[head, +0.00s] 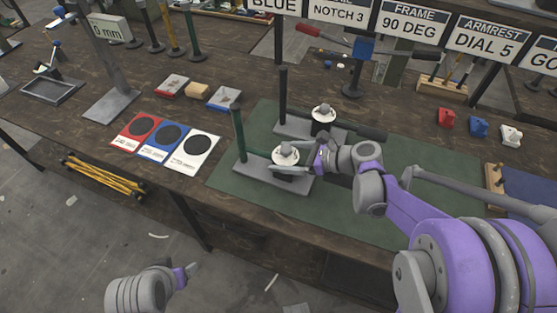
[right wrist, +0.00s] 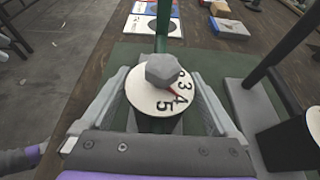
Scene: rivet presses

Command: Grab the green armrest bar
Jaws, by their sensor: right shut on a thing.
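The green armrest bar (head: 258,155) runs from a green post (head: 239,135) on a grey base plate (head: 262,181), on the green mat. A white numbered dial (head: 285,155) with a grey hex knob sits over it. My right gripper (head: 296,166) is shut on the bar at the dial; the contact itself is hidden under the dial. My left gripper (head: 190,268) is low at the bottom left, away from the bench, its jaws too small to read.
A similar black fixture with a dial (head: 323,112) and black bar (head: 362,131) stands just behind. Red, blue and white cards (head: 191,153) lie to the left. Red, blue and white small parts (head: 479,127) sit at the right. Signs line the back.

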